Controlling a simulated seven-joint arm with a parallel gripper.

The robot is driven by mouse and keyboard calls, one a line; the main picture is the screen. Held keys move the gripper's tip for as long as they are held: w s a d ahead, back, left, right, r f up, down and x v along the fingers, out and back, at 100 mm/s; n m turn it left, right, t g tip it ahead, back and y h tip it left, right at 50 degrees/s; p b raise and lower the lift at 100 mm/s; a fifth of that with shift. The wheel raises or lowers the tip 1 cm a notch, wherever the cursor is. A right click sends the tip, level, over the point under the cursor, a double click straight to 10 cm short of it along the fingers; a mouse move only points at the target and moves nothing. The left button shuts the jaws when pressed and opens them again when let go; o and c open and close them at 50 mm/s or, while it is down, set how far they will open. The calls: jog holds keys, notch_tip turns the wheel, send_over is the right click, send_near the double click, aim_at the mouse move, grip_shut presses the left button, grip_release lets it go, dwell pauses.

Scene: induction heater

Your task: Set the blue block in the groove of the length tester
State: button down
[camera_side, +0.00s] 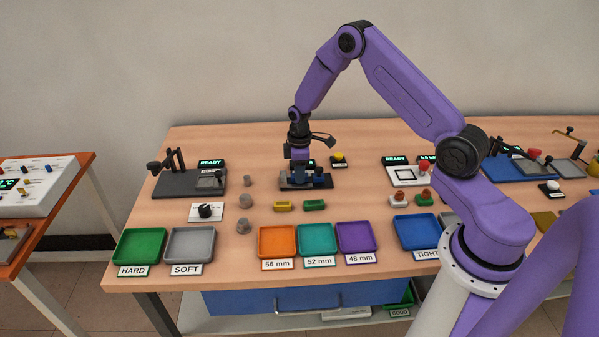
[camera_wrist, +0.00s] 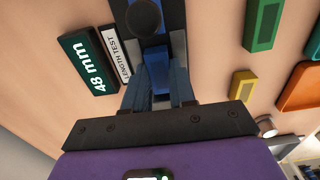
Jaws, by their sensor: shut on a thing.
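The length tester, with a dark base (camera_side: 285,187), sits at the back middle of the table. In the wrist view its dark channel runs up the picture, beside a "LENGTH TEST" label and a display (camera_wrist: 88,62) reading 48 mm. The blue block (camera_wrist: 158,76) lies between my fingers, in line with the channel and apparently in the groove. My gripper (camera_wrist: 160,90) is shut on the blue block, low over the tester; it also shows in the side view (camera_side: 299,174). The fingers and wrist hide part of the block and the groove.
A yellow block (camera_side: 283,206) and a green block (camera_side: 315,205) lie in front of the tester. Orange (camera_side: 261,242), teal (camera_side: 302,240) and purple (camera_side: 340,238) trays labelled 56, 52 and 48 mm stand at the front edge. A hardness device (camera_side: 185,184) stands left.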

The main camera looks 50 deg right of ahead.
jog(key=shift+f, duration=0.15)
jog(key=c, duration=0.9)
grip_release()
notch_tip(320, 180, up, 12)
jog(key=s+a+r+n, duration=0.1)
jog(key=s+a+r, duration=0.55)
jog(key=a, duration=0.35)
jog(key=s+a+r, duration=0.3)
jog(key=s+a, duration=0.2)
jog(key=s, duration=0.5)
jog(key=s+n, duration=0.1)
jog(key=s, duration=0.5)
jog(key=s+r, duration=0.1)
jog(key=s, duration=0.6)
jog(key=s+n, duration=0.1)
jog(key=s, duration=0.5)
jog(key=shift+s+d+r+n, duration=0.3)
